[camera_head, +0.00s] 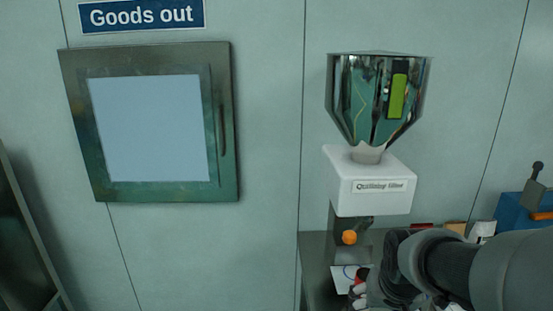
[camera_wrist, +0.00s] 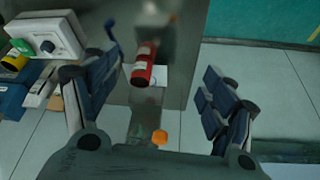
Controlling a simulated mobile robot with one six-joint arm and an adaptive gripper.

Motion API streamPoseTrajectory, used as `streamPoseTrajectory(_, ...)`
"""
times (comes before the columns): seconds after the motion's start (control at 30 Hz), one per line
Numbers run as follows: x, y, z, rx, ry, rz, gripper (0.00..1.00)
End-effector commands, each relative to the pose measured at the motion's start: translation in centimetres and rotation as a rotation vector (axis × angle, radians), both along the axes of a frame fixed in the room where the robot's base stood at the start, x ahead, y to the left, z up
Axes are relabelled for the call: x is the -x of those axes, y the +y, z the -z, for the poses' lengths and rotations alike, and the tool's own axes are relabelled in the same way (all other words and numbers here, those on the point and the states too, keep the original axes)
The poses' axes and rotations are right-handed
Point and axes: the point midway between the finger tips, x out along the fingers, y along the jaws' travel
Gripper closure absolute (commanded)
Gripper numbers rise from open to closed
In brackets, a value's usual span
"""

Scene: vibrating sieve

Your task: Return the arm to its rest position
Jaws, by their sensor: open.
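My gripper (camera_wrist: 155,110) is open in the wrist view, with its two dark fingers wide apart and nothing between them in contact. A red cylinder (camera_wrist: 144,62) with a dark band shows beyond the fingers, apart from them. In the head view my arm comes in from the lower right, and the gripper end is largely hidden at the bottom edge near a small red item (camera_head: 360,287). An orange knob (camera_head: 349,237) sits under the white hopper base, and an orange round part (camera_wrist: 159,137) also shows in the wrist view.
A shiny metal hopper (camera_head: 378,98) stands on a white labelled base (camera_head: 370,186) above a grey bench (camera_head: 316,262). A framed hatch (camera_head: 150,125) under a "Goods out" sign (camera_head: 141,16) is on the wall. A blue box (camera_head: 516,212) stands at right.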

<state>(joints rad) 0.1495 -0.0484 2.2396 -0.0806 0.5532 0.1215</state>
Motion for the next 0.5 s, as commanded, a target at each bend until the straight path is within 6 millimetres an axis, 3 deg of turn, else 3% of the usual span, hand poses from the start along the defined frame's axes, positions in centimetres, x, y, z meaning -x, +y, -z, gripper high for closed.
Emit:
streamPoseTrajectory(0.03, 2.0, 1.1, -1.7, 0.002, -0.01, -0.024, 0.23)
streamPoseTrajectory(0.2, 8.9, 4.0, -4.6, -0.003, -0.013, -0.097, 0.23)
streamPoseTrajectory(0.4, 15.6, 6.1, -5.5, -0.011, -0.013, -0.174, 0.23)
streamPoseTrajectory(0.5, 17.5, 6.7, -5.4, -0.014, -0.012, -0.198, 0.23)
